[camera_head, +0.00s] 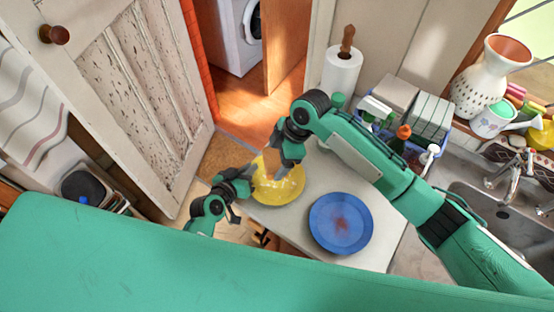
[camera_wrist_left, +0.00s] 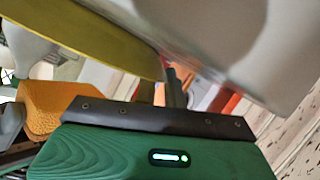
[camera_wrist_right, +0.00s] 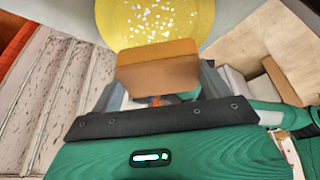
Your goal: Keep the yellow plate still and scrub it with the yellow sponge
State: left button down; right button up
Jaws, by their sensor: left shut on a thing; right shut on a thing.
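The yellow plate (camera_head: 285,193) lies at the left part of the pale tabletop, with white specks on its face, which also show in the right wrist view (camera_wrist_right: 150,18). My left gripper (camera_head: 247,181) is shut on the plate's left edge; its rim also crosses the left wrist view (camera_wrist_left: 95,35). My right gripper (camera_head: 275,162) is shut on the yellow sponge (camera_wrist_right: 158,67), an orange-yellow block, over the far part of the plate. An orange block in the left wrist view (camera_wrist_left: 48,108) appears to be this sponge. I cannot tell whether the sponge touches the plate.
A blue plate (camera_head: 340,235) with a reddish stain lies to the right on the tabletop (camera_head: 385,218). A paper towel roll (camera_head: 341,70) stands behind. A blue caddy with bottles and a sink (camera_head: 500,212) are at the right. The tabletop's left edge is close to the yellow plate.

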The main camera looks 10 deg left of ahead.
pick_arm(q)
jog(key=shift+s+f, duration=0.1)
jog(key=shift+f, duration=0.15)
jog(key=c, duration=1.6)
grip_release()
jog(key=shift+o, duration=1)
jog(key=shift+r, duration=0.1)
pick_arm(e)
jog(key=shift+d, duration=0.1)
pick_arm(q)
jog(key=shift+a, duration=0.1)
jog(key=shift+s+a+r, duration=0.1)
jog(key=shift+s+a, duration=0.05)
jog(key=shift+s, duration=0.2)
pick_arm(e)
jog(key=shift+w+f, duration=0.1)
pick_arm(q)
jog(key=v, duration=1.1)
jog(key=shift+d+r, duration=0.2)
jog(key=shift+s, duration=0.1)
